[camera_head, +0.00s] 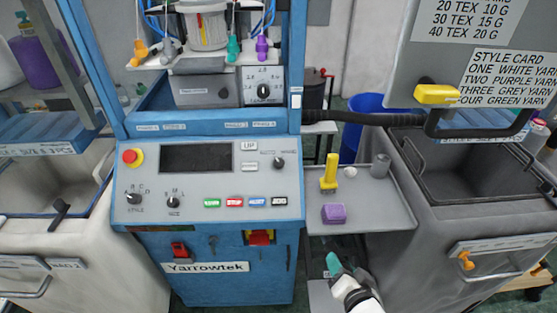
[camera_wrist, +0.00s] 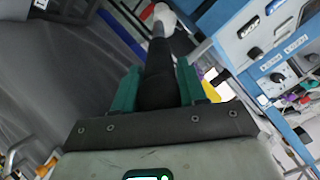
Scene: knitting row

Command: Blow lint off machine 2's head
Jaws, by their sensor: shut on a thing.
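My gripper (camera_head: 334,263) is low at the right of the blue Yarrowtek machine (camera_head: 205,267), below the side shelf. In the wrist view its teal fingers (camera_wrist: 157,82) are shut on a black-handled tool (camera_wrist: 160,58) with a pale rounded tip. The tool cannot be made out in the head view. The machine's head (camera_head: 207,35) stands above the control panel, with a pale cylinder and orange, grey, teal and purple yarn parts. I cannot make out lint or a clear machine number.
The grey side shelf (camera_head: 378,207) holds a yellow tool (camera_head: 329,172), a purple block (camera_head: 334,213) and a small grey cylinder. A black hose (camera_head: 365,118) runs above it. Grey bins flank the machine. A large sign (camera_head: 480,50) hangs at upper right.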

